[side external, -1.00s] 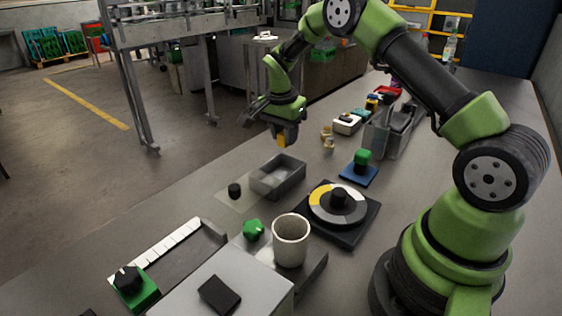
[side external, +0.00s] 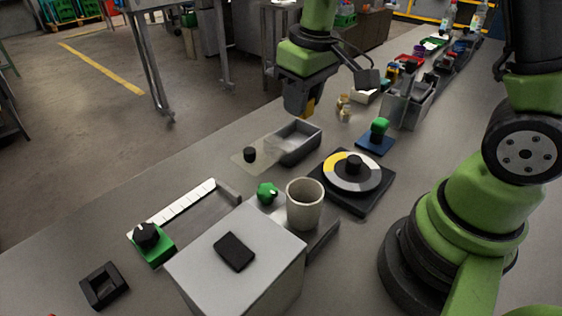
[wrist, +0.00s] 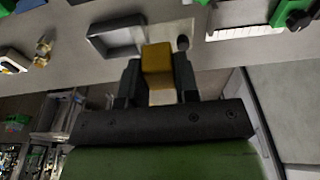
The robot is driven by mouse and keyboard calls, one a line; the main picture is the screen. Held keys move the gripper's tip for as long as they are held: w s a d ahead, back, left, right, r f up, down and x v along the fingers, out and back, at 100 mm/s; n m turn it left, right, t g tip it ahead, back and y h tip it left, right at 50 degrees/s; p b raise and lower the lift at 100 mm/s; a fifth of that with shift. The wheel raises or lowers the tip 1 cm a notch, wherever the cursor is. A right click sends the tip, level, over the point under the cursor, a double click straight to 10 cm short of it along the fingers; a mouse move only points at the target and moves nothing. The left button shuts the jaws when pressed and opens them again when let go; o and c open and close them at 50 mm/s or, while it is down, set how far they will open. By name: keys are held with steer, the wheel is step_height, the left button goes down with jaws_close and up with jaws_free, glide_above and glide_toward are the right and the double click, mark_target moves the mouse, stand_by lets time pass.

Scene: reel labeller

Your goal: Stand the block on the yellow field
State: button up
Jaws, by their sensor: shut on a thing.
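A yellow block (wrist: 157,58) sits between the fingers of my gripper (wrist: 157,76) in the wrist view. In the side external view, my gripper (side external: 304,106) is raised beyond the grey tray, with part of the yellow block (side external: 309,107) showing below it. The fingers mostly hide the block there. The yellow field (side external: 334,163) is a segment of a ring-shaped dial (side external: 356,184) with grey and white parts. The dial lies on a black square base, nearer the camera and to the right of my gripper. No block stands on the field.
The open grey tray (side external: 318,132) lies between my gripper and the dial. A black knob (side external: 250,154) stands beside it. A beige cup (side external: 305,204), a green knob (side external: 267,192) and a blue base with a green top (side external: 380,125) surround the dial. A black post rises at its centre.

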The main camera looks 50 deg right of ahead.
mark_target(332, 159)
steer(key=shift+s+f, duration=0.55)
steer(key=shift+f, duration=0.1)
steer(key=shift+s+d+f+m+h, duration=0.15)
steer(key=shift+d+f+m, duration=0.6)
steer(key=shift+d+f, duration=1.15)
steer(key=shift+s+d+f+m+h, duration=0.15)
steer(key=shift+d+f+m, duration=0.55)
steer(key=shift+d+f, duration=1.2)
steer(key=shift+s+d+f+m, duration=0.2)
steer(key=shift+d+f+m, duration=0.8)
steer(key=shift+f, duration=1.55)
steer(key=shift+d+f+n, duration=0.2)
steer(key=shift+f+n, duration=0.05)
steer(key=shift+f, duration=0.35)
steer(key=o, duration=1)
steer(key=shift+r, duration=0.1)
steer(key=r, duration=0.3)
steer(key=s+r, duration=0.1)
steer(key=r, duration=0.5)
steer(key=shift+s+a+r, duration=0.2)
steer(key=shift+a+r, duration=0.1)
